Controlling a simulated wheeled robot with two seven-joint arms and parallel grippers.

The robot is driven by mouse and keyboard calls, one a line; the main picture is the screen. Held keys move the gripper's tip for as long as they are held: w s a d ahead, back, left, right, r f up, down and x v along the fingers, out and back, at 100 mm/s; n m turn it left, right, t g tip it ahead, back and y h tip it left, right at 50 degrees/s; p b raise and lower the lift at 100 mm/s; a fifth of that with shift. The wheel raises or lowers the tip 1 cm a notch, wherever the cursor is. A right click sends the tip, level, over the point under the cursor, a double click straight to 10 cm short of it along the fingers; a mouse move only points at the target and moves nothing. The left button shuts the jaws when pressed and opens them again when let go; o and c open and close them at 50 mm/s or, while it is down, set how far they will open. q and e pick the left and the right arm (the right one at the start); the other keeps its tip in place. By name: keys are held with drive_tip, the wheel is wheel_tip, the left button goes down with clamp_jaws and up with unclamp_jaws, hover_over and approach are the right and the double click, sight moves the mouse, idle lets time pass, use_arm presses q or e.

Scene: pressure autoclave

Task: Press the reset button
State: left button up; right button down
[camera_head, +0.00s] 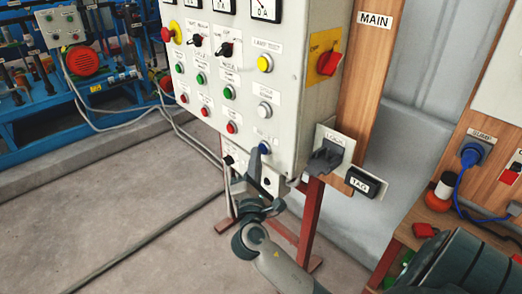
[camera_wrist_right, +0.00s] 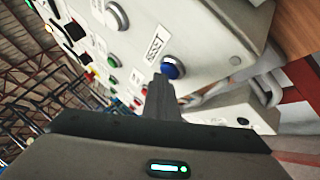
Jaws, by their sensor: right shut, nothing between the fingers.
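The reset button is a blue round button (camera_head: 264,148) low on the front of the grey control panel (camera_head: 290,100). In the right wrist view the same blue button (camera_wrist_right: 172,69) sits beside a small label that appears to read RESET. My right gripper (camera_head: 253,162) is shut and empty, with its fingertips just in front of the blue button. In the right wrist view its closed fingers (camera_wrist_right: 160,90) point at the button's lower edge. I cannot tell whether they touch it. My left gripper is not in view.
Above the button are white (camera_head: 264,110) and yellow (camera_head: 265,63) buttons, with rows of green and red ones at left. A red rotary switch (camera_head: 328,63), a grey lock bracket (camera_head: 326,158) and a TAG plate (camera_head: 361,185) are at right. Open floor lies left.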

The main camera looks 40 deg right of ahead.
drive_tip(key=shift+a, duration=0.7)
drive_tip(key=shift+s+a, duration=0.15)
drive_tip(key=shift+a, duration=1.1)
drive_tip(key=shift+s+a, duration=0.1)
drive_tip(key=shift+a, duration=1.15)
